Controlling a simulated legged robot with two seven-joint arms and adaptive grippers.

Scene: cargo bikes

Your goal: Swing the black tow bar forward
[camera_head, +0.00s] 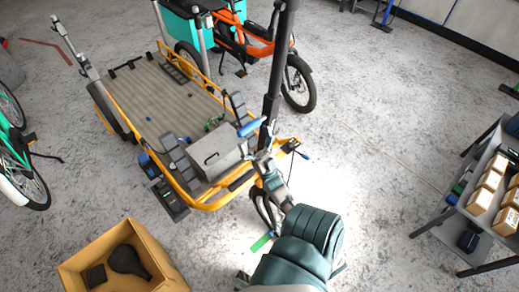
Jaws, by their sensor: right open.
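The black tow bar (273,88) stands nearly upright at the front end of the yellow-framed cargo bike (207,204). Its top leaves the frame at the upper edge. My right gripper (263,158) is at the lower part of the bar, close to its base. It is open; I cannot tell whether its fingers touch the bar or stand around it. My right arm comes up from the bottom and hides part of the bike's front wheel (262,208). My left gripper is not in view.
A grey box (215,155) sits on the bike's deck beside the bar, with a blue handle (250,127) close by. An orange bike (250,45) stands behind. A cardboard box (150,245) is at lower left, a shelf table (460,205) at right. Floor between bike and table is clear.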

